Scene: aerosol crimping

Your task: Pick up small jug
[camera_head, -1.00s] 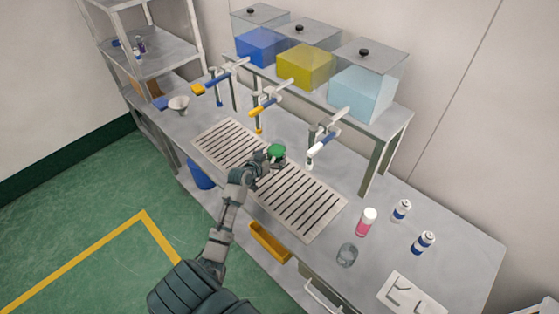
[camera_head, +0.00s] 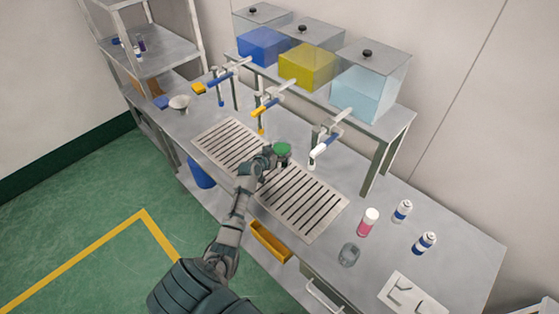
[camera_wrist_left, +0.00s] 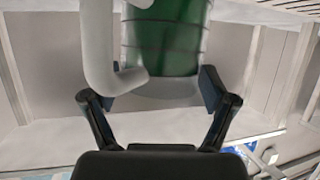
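The small jug (camera_head: 282,149) is clear with green contents and stands out at the slotted grate in the middle of the bench, in the head view. My left gripper (camera_head: 268,153) is at its near left side. In the left wrist view the jug (camera_wrist_left: 165,45) fills the upper middle, its pale handle (camera_wrist_left: 98,45) to the left. The left gripper's fingers (camera_wrist_left: 160,90) are spread wide on either side of the jug's end. I cannot tell if the pads press on it, or if the jug rests on the grate. My right gripper is not in view.
The slotted grate (camera_head: 300,205) lies on the bench. A white-tipped tap (camera_head: 318,150) hangs just right of the jug, and a yellow-handled tap (camera_head: 262,110) behind it. A pink can (camera_head: 367,222) and a glass (camera_head: 348,255) stand to the right.

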